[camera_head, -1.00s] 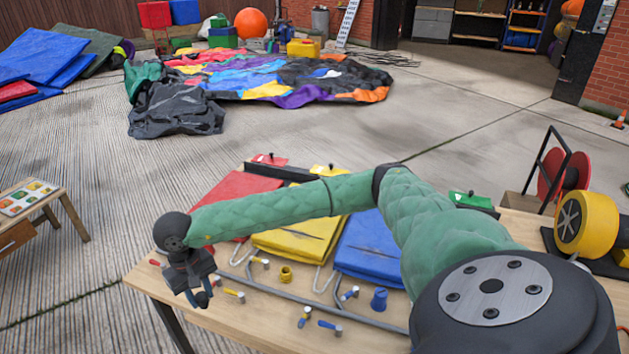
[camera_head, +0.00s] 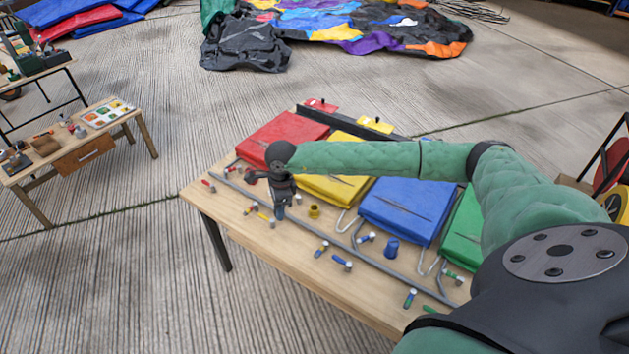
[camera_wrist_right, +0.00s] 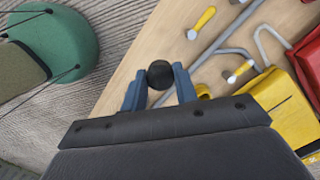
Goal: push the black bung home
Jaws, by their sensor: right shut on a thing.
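My right gripper (camera_head: 281,210) points down over the front-left part of the wooden table (camera_head: 300,252), left of a yellow bung (camera_head: 314,211). In the right wrist view its two blue-grey fingers (camera_wrist_right: 160,86) are shut on the round black bung (camera_wrist_right: 160,74), one finger on each side. In the head view the black bung cannot be made out, and I cannot tell whether it touches anything below. A blue bung (camera_head: 391,248) stands upright farther right on the table. My left gripper is not in view.
Red (camera_head: 275,139), yellow (camera_head: 332,187), blue (camera_head: 408,207) and green (camera_head: 463,230) folded pads line the table's back. A grey pipe (camera_head: 375,268) and several small coloured-handled levers lie along its front. A low side table (camera_head: 75,150) stands left, with open floor between.

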